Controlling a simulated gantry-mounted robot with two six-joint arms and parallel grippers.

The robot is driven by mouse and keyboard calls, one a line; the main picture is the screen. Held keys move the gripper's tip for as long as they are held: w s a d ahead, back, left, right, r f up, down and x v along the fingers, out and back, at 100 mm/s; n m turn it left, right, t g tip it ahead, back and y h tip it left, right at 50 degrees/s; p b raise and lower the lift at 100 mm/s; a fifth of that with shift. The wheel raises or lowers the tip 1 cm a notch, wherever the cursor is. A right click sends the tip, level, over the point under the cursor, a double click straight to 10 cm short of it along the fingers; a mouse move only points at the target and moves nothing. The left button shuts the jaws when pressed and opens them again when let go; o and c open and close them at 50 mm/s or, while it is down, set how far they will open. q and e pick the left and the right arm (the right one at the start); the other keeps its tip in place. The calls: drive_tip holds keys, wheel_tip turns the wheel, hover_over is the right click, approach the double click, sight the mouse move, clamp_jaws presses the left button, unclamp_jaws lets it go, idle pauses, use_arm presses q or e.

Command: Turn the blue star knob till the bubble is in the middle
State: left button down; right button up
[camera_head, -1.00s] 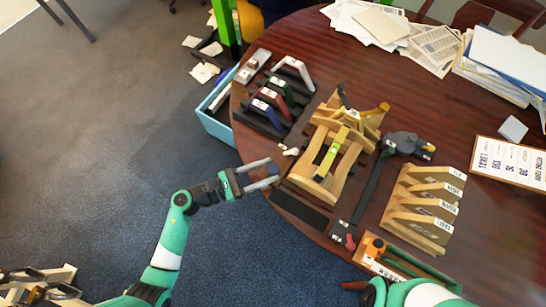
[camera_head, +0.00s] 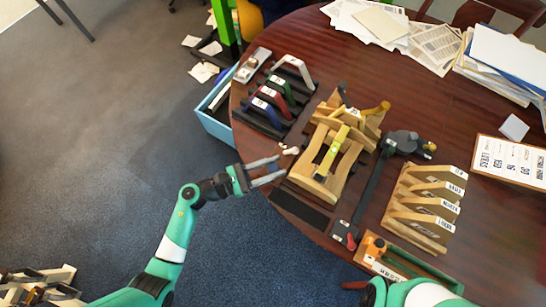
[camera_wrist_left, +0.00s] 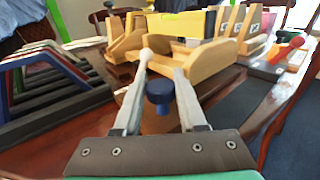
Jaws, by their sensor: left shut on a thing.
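The blue star knob (camera_wrist_left: 159,92) is between my left gripper's two grey fingers in the left wrist view, low at the near end of the wooden stand. My left gripper (camera_head: 280,167) is shut on the knob, at the table's left edge in the head view. The wooden stand (camera_head: 319,183) carries a yellow-green level (camera_head: 333,148), which also shows in the left wrist view (camera_wrist_left: 180,23). The bubble is too small to make out. My right arm enters at the bottom right of the head view, but its gripper is out of the picture.
Coloured saddle-shaped arches (camera_head: 277,97) stand left of the stand. A labelled wooden rack (camera_head: 425,205) stands to its right, beyond a dark bar with a clamp (camera_head: 403,143). Papers (camera_head: 385,25) cover the far side.

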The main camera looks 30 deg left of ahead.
use_arm(q)
drive_tip(key=shift+m+g+h, duration=0.6)
drive_tip(key=shift+h, duration=0.1)
drive_tip(key=c, duration=0.8)
unclamp_jaws()
drive_tip(key=shift+o, duration=0.2)
drive_tip(key=v, duration=1.1)
drive_tip(key=shift+s+a, duration=0.2)
drive_tip(key=shift+s, duration=0.05)
